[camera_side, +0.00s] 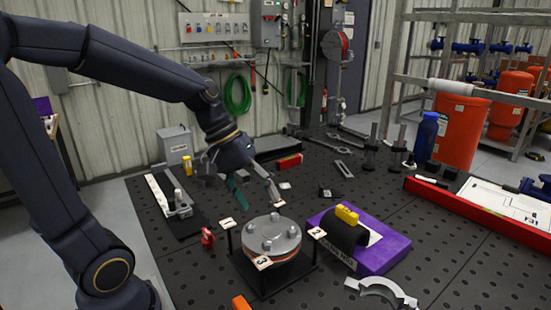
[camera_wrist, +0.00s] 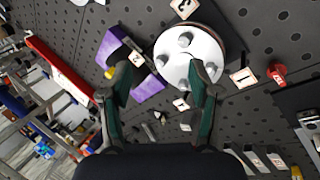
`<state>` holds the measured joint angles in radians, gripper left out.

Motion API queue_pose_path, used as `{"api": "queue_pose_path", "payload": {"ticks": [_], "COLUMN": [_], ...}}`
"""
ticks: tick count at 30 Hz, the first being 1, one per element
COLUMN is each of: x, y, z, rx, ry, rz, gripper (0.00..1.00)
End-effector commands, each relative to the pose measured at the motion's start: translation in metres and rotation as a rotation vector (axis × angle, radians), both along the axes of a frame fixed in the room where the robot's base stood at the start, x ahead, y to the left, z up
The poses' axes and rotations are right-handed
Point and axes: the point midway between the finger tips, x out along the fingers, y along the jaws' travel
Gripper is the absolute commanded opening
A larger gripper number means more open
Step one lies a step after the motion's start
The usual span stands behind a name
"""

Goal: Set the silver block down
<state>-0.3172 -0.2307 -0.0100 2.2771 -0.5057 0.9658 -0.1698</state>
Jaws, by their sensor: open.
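My gripper (camera_side: 256,190) is open above the table, behind the round silver flange in the side view. In the wrist view my gripper (camera_wrist: 165,80) has its two green-padded fingers spread wide, with nothing held between them. I cannot tell for certain which thing is the silver block. A small grey piece (camera_wrist: 160,116) lies on the table between the fingers in the wrist view, apart from both. The silver flange (camera_side: 271,236), with several raised studs, sits on a black stand; it also shows in the wrist view (camera_wrist: 187,60).
A purple tray (camera_side: 388,252) with a black arched piece and yellow block (camera_side: 346,214) stands right of the flange. A red-edged tray (camera_side: 470,212) and blue bottle (camera_side: 425,138) are farther right. A small red item (camera_side: 207,238) lies left.

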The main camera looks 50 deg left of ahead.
Motion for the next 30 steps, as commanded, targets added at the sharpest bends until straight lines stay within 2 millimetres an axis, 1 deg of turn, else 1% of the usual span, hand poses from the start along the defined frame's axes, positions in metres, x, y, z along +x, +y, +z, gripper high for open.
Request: {"api": "queue_pose_path", "payload": {"ticks": [1,3,6,9,13,23,27,28,29,30], "x": [-0.02,-0.043,-0.065,-0.076,-0.082,-0.082,-0.084,-0.083,-0.078,-0.071], "y": [-0.008,-0.01,-0.007,-0.003,0.0,0.001,0.001,0.001,0.002,0.003], "z": [0.008,0.014,0.019,0.022,0.024,0.025,0.023,0.03,0.042,0.059], "rx": [0.113,0.257,0.424,0.533,0.594,0.599,0.579,0.572,0.569,0.562], "ry": [-0.061,-0.13,-0.214,-0.271,-0.302,-0.303,-0.284,-0.286,-0.301,-0.321], "rz": [-0.13,-0.283,-0.449,-0.551,-0.605,-0.606,-0.568,-0.54,-0.511,-0.472], "gripper": [0.62,0.62,0.62,0.62,0.62,0.62,0.77,0.8,0.83,0.87]}}
